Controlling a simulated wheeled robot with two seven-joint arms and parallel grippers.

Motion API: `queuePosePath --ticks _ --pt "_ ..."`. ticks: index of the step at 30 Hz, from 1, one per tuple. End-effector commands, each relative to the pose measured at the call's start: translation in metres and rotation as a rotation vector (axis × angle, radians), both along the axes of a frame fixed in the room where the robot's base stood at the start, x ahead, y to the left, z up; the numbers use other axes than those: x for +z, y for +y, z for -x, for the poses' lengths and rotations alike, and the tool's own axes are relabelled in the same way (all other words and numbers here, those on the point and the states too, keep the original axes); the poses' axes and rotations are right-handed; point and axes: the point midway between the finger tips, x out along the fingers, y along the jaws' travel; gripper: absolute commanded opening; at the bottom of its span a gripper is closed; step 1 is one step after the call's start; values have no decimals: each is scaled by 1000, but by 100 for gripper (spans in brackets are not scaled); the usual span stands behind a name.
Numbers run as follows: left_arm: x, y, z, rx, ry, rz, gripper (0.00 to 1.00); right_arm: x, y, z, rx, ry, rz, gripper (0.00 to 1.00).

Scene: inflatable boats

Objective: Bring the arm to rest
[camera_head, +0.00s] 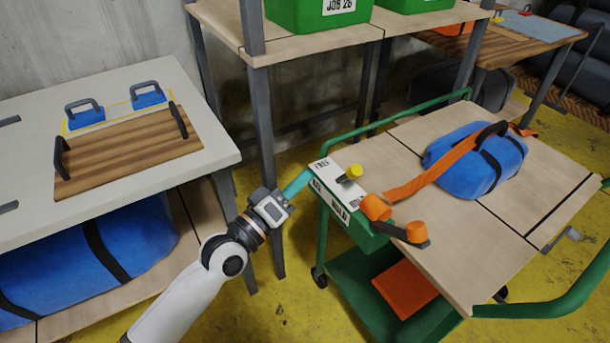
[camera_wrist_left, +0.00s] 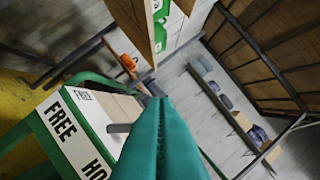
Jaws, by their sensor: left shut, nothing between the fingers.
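My left gripper (camera_head: 305,176) is at the near left corner of the green cart, beside the white labelled panel (camera_head: 335,188). Its teal fingers are shut and empty. In the left wrist view the closed fingers (camera_wrist_left: 160,104) point away from the camera, with the panel reading "FREE" (camera_wrist_left: 68,130) to their left. From these views I cannot tell whether the fingers touch the panel. My left arm reaches in from the bottom left of the head view. My right gripper is not in view.
The green cart's wooden top (camera_head: 470,240) carries a blue bag (camera_head: 475,160) with an orange strap. A yellow knob (camera_head: 354,171) and orange-ended lever (camera_head: 400,228) stand by the panel. A pale table (camera_head: 200,105) is left; a shelf (camera_head: 310,43) with green bins is behind.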

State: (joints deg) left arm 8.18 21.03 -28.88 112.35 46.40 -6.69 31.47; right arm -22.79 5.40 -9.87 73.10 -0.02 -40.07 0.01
Motion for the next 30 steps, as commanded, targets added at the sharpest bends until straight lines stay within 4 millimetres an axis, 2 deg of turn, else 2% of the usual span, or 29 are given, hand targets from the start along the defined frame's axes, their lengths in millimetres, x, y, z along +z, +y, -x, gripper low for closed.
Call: queuePosePath --ticks 10,12,14,17,20,21,22,24,26,27,29,30 --pt "-1 0 0 1 1 -2 0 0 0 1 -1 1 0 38" --pt "-8 1 -2 9 11 -18 0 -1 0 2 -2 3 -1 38" --pt "-24 4 -4 26 29 -56 0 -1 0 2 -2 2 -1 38" --pt "-75 14 -8 73 92 -174 0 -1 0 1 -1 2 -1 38" --pt "-146 30 -3 120 186 -344 0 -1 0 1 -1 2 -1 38" --pt "-176 38 2 132 230 -416 0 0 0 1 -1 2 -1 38" --pt "-198 43 7 138 262 -470 0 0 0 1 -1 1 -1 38" --pt "-248 57 24 143 339 -593 0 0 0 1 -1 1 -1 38" --pt "-289 69 42 138 407 -694 0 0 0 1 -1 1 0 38" --pt "-315 77 57 129 453 -761 0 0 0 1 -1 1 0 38" --pt "-352 89 82 111 522 -855 0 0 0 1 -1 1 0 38" --pt "-376 97 100 92 569 -918 0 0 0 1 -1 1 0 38"
